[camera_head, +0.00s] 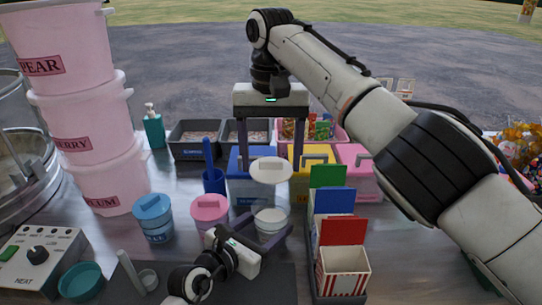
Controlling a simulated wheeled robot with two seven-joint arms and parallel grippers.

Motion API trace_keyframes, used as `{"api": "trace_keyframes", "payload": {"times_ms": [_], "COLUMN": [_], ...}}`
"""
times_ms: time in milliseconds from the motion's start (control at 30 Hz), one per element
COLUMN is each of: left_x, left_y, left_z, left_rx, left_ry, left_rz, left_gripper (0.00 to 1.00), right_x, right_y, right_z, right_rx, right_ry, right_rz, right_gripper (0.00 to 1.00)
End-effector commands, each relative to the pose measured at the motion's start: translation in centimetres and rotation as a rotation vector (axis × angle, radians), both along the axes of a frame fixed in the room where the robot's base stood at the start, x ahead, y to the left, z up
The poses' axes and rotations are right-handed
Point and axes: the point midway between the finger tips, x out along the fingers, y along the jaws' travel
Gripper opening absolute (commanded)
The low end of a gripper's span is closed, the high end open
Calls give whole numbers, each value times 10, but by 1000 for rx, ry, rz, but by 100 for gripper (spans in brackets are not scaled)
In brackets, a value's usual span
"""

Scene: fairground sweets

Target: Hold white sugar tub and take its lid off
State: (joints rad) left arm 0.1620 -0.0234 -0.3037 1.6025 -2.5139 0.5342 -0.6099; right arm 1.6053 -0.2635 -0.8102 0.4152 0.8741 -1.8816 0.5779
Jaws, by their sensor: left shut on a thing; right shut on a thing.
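The white sugar tub (270,224) stands upright on the metal counter near the middle. My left gripper (268,226) reaches in low from the front and is shut on the tub, a finger on either side. The white lid (271,171) with its raised grip is in the air above the tub, with a clear gap between them. My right gripper (271,168) points down from above and is shut on the lid. The tub's front is partly hidden by the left gripper.
A pink-lidded tub (209,208) and a blue-lidded tub (153,207) stand left of the sugar tub. Coloured boxes (341,258) stand close on the right. A blue holder (214,181) and lidded bins (301,184) are behind. A dark mat (270,282) lies in front.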

Motion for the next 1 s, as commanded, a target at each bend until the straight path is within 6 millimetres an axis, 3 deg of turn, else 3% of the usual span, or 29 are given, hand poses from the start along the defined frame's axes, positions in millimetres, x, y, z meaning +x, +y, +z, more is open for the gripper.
{"api": "trace_keyframes", "payload": {"times_ms": [100, 133, 267, 667, 1000], "left_x": [1, 1, 1, -7, -60], "left_y": [0, 0, 0, 5, 42], "left_z": [5, 5, 3, 0, 18], "left_rx": [-5, -4, -4, 2, 1], "left_ry": [-9, -8, -6, 5, 1], "left_rz": [2, 2, 1, -1, 1], "left_gripper": [51, 65, 85, 85, 85], "right_x": [0, 0, 0, 0, 0], "right_y": [0, 0, 0, 0, 0], "right_z": [0, 0, 0, 1, 5], "right_rx": [0, 0, 0, 0, 0], "right_ry": [0, 0, 0, 0, 0], "right_rz": [0, 0, 0, 0, 0], "right_gripper": [48, 48, 48, 48, 48]}}
